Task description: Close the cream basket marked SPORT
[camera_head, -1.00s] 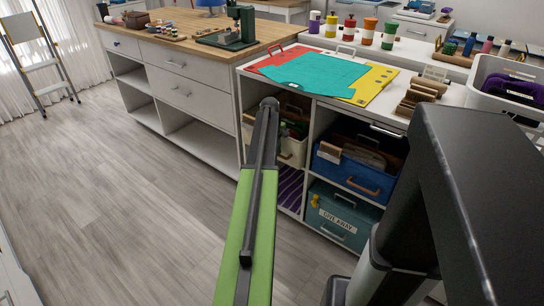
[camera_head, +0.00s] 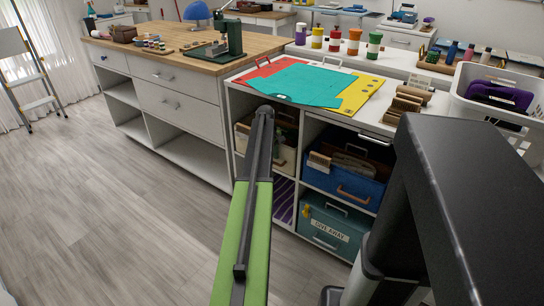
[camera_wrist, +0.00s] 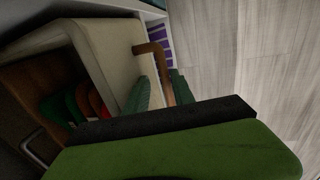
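The cream basket (camera_head: 287,155) sits in the upper left cubby of the white shelf, partly hidden behind my arm. No SPORT marking is readable on it. In the wrist view the cream basket (camera_wrist: 112,58) shows its open inside, with green and red things in it, and a brown handle (camera_wrist: 158,48) on its front. My gripper (camera_wrist: 160,88) has two ribbed green fingers, one on each side of the handle's bar, with a gap between them. I cannot tell whether they touch the handle.
A blue basket (camera_head: 345,185) with things in it stands in the cubby to the right, above a teal GIVEAWAY box (camera_head: 328,243). A purple striped thing (camera_head: 282,203) lies below the cream basket. Grey floor (camera_head: 105,220) is clear at the left.

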